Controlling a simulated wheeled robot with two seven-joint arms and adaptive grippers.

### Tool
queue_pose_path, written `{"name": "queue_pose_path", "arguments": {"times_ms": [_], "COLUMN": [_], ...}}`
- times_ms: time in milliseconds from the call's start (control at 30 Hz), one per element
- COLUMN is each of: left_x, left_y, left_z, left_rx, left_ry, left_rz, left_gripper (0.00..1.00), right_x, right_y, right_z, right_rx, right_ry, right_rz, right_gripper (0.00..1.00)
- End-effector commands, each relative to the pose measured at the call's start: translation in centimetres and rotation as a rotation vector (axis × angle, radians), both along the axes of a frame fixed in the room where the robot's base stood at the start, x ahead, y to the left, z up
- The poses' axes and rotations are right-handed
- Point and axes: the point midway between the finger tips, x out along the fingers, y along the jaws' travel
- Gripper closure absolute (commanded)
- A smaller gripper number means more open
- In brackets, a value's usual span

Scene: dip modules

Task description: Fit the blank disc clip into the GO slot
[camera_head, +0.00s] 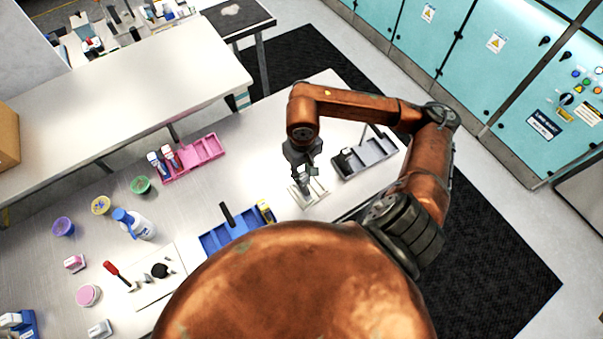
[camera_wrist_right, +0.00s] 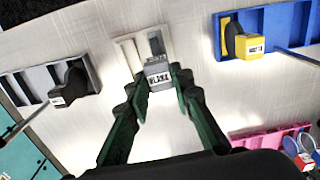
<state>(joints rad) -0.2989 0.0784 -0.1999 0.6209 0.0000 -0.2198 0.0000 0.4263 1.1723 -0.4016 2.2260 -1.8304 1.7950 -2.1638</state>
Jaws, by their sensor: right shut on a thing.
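My right gripper (camera_head: 298,178) points down over a small white holder (camera_head: 317,189) on the bench. In the right wrist view, its green-sided fingers (camera_wrist_right: 160,92) are shut on the grey blank disc clip (camera_wrist_right: 158,76), whose label reads BLANK. The clip overlaps the near end of the white holder (camera_wrist_right: 126,52); I cannot tell whether it rests in it or hangs just above. A grey tray (camera_head: 377,150) with a dark clip (camera_wrist_right: 70,88) and a blue tray (camera_head: 215,240) with a yellow clip (camera_wrist_right: 246,42) flank the holder. No GO marking is readable. My left gripper is not in view.
Coloured tubs, a spray bottle (camera_head: 135,222) and a white board with a red-handled tool (camera_head: 118,275) lie to the left. Upright dark posts rise at the grey and blue trays. Bare bench lies between the trays.

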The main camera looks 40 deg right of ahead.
Motion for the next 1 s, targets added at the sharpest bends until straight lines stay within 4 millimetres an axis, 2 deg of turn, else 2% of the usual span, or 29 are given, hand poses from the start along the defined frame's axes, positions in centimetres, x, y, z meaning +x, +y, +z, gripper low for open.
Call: {"name": "queue_pose_path", "arguments": {"times_ms": [267,400,500,967,1000], "left_x": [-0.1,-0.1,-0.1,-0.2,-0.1], "left_y": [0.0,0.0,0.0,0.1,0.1], "left_z": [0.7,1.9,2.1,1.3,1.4], "left_rx": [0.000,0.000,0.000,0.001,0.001], "left_ry": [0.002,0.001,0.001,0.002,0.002], "left_rz": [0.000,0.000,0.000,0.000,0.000], "left_gripper": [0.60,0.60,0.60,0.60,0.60], "right_x": [1.5,1.3,1.4,1.4,1.4], "right_y": [-0.7,-0.6,-0.6,-0.7,-0.6], "right_z": [-2.0,-3.9,-4.7,-5.3,-5.2], "right_rx": [0.002,0.004,0.002,0.001,0.001], "right_ry": [0.004,0.004,0.000,-0.001,-0.001], "right_rz": [-0.003,-0.001,0.000,0.001,0.001], "right_gripper": [1.00,1.00,1.00,1.00,0.76]}}
